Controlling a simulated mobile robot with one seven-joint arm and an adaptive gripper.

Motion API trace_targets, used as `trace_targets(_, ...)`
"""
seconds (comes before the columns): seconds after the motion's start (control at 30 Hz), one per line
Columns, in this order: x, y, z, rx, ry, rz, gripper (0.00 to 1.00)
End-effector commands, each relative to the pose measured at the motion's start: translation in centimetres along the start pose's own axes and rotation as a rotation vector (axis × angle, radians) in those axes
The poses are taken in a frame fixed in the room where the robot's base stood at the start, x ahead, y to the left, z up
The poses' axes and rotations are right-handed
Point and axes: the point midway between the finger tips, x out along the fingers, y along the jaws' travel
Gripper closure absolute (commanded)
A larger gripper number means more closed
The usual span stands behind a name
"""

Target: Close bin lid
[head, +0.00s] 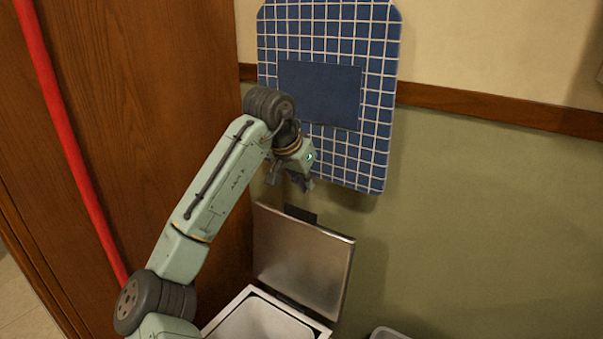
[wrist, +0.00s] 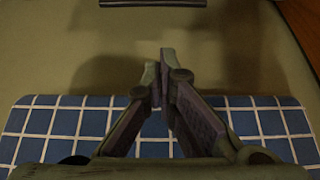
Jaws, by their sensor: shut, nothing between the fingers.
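The bin (head: 225,320) stands against the wall at the bottom of the head view, its white inside visible. Its metal lid (head: 300,262) is raised, leaning back close to the wall, with a small dark tab (head: 300,214) at its top edge. My gripper (head: 306,186) is just above the lid's top edge, in front of the blue tiled board, and looks apart from the lid. In the wrist view my gripper (wrist: 158,75) is shut with nothing between its fingertips. A dark bar (wrist: 152,3) at the top of the wrist view may be the lid's edge; I cannot tell.
A blue tiled board (head: 370,110) hangs on the wall behind my gripper. A wooden panel (head: 150,100) with a red pole (head: 70,145) is at the left. The green wall at right is clear.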

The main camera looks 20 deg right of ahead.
Motion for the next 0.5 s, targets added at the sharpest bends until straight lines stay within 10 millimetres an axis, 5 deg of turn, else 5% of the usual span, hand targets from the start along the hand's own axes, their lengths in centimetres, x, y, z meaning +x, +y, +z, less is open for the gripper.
trace_targets(0.2, 4.6, 0.0, 0.1, 0.0, -0.001, 0.001, 1.0)
trace_targets(0.5, 1.9, 0.0, 2.9, 0.0, 0.003, -0.001, 1.0)
